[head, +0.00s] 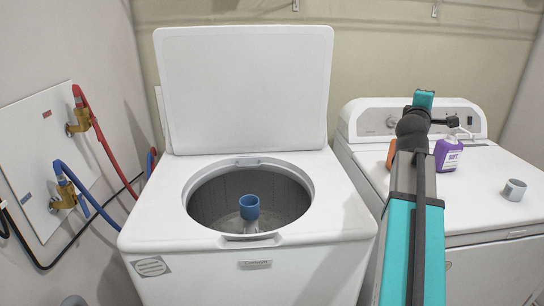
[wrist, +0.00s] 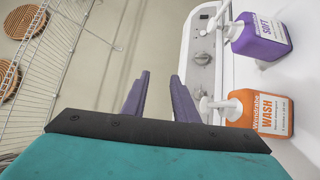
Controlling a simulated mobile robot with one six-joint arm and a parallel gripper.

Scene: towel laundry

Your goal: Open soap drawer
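A white top-loading washer (head: 250,264) stands in the middle of the head view with its lid (head: 245,85) raised. Its round tub opening is uncovered, with a blue agitator cap (head: 249,207) inside. A small handle-like notch shows at the front of the rim. I cannot clearly make out a soap drawer in either view. My gripper (wrist: 160,84) is open and empty in the wrist view, its two dark purple fingers apart. In the head view my teal arm reaches up over the dryer's left side; the fingertips cannot be made out there.
A white dryer (head: 497,212) stands to the right, with a control panel (head: 368,119) at its back. A purple bottle (head: 448,154), an orange bottle (wrist: 268,112) and a grey cup (head: 514,189) stand on it. Red and blue hoses run along the left wall. A wire shelf (wrist: 45,85) holds woven baskets.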

